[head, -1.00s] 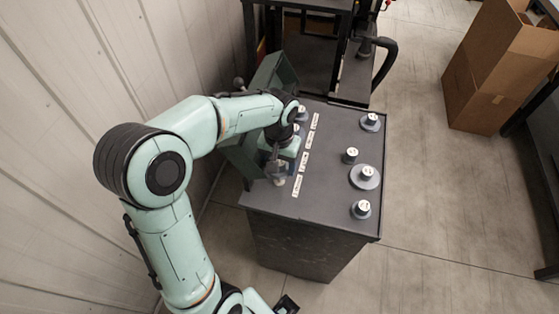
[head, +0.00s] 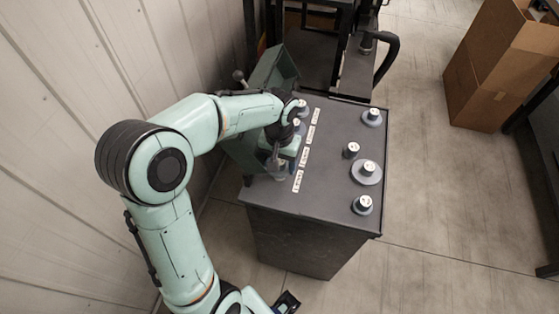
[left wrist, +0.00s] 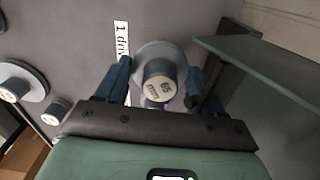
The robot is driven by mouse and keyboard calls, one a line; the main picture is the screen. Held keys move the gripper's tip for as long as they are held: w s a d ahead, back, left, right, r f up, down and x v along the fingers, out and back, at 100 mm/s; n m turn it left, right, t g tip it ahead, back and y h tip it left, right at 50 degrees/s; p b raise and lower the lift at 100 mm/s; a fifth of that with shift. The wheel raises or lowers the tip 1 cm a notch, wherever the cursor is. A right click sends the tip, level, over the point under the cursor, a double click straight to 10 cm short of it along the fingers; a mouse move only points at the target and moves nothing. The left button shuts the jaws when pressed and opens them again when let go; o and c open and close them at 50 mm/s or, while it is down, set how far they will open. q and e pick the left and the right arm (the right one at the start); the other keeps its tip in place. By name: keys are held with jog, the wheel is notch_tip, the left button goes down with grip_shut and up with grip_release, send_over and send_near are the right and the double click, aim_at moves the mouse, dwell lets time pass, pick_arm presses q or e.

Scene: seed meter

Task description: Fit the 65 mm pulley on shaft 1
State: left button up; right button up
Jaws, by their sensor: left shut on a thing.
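The 65 mm pulley (left wrist: 152,62), a grey disc with a hub whose white cap reads 65, is between the fingers of my left gripper (left wrist: 160,84) in the left wrist view. The gripper is shut on it. In the head view the left gripper (head: 276,162) is low at the left front edge of the dark cabinet top (head: 325,190). A white label starting with 1 (left wrist: 122,42) lies beside the pulley. Shaft 1 cannot be made out; the pulley and gripper cover that spot. I cannot tell whether the pulley touches the top.
Several capped pulleys stand along the right of the top, including a wide one (head: 366,176) and a front one (head: 362,207). White labels (head: 304,157) run along the left. A green raised panel (head: 272,72) borders the left side. The middle top is clear.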

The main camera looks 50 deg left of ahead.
pick_arm(q)
jog(key=shift+f+b, duration=1.3)
jog(key=shift+f, duration=0.6)
pick_arm(e)
jog(key=shift+s+f, duration=0.3)
jog(key=shift+f, duration=0.4)
jog(key=shift+s+f, duration=0.25)
jog(key=shift+f, duration=0.45)
pick_arm(q)
jog(key=o, duration=1.2)
notch_tip(320, 180, up, 14)
jog(key=shift+f+p, duration=0.25)
jog(key=shift+p, duration=0.75)
pick_arm(e)
jog(key=shift+w+r, duration=0.2)
jog(key=shift+r, duration=0.35)
jog(key=shift+w+r, duration=0.2)
jog(key=shift+r, duration=0.35)
